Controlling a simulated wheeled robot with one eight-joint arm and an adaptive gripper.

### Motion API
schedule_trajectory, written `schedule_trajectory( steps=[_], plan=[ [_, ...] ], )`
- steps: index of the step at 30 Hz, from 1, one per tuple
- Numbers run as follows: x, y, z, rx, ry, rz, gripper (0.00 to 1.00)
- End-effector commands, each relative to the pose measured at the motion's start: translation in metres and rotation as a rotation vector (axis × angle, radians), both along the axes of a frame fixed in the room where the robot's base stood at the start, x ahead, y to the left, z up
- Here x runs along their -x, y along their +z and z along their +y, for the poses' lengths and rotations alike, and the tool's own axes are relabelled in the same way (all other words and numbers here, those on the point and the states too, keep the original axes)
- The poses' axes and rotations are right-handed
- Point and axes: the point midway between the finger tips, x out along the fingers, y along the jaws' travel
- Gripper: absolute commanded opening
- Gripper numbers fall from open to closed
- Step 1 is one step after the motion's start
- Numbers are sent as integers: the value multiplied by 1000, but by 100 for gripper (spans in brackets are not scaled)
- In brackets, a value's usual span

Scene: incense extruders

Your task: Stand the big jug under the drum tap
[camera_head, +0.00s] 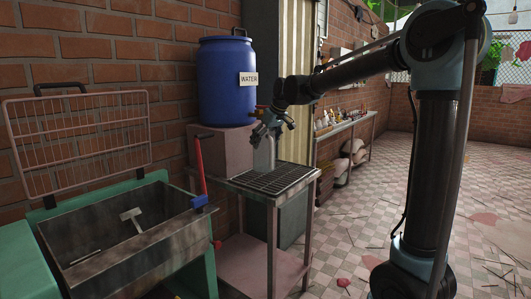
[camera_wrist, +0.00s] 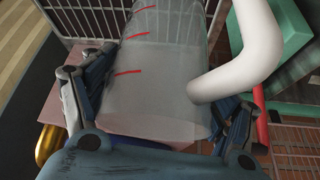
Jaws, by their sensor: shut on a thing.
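The blue drum (camera_head: 227,85) labelled WATER stands on a pinkish block against the brick wall. Its tap is at the drum's lower right, mostly hidden by my gripper (camera_head: 268,130); a brass-yellow part, perhaps the tap, shows at the lower left of the wrist view (camera_wrist: 48,143). My gripper is shut on a translucent grey jug (camera_head: 264,156), with its fingers on both sides of the body. In the wrist view the jug (camera_wrist: 155,85) shows red marks and a thick white handle. It looks upright over the grated stand (camera_head: 282,178); I cannot tell whether its base touches.
A metal sink basin (camera_head: 125,240) in a green frame stands at the left, with a wire rack (camera_head: 80,135) behind it. A red lever (camera_head: 200,170) rises between basin and stand. A shelf (camera_head: 345,122) with bottles is farther back. The tiled floor at the right is mostly open.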

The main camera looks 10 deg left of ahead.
Motion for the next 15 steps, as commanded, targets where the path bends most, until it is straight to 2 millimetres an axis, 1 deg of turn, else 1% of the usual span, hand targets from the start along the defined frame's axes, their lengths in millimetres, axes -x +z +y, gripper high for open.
schedule_trajectory(
  steps=[1, 3, 6, 10, 13, 15],
  plan=[
    [0, 10, 0, 0, 0, 0, 39],
    [0, 21, 0, 0, 0, 0, 39],
    [0, 35, 0, 0, 0, 0, 39],
    [0, 44, -4, 0, -4, 0, 39],
    [1, 45, -20, 0, -17, 0, 39],
    [3, 41, -37, 0, -33, 0, 39]
  ],
)
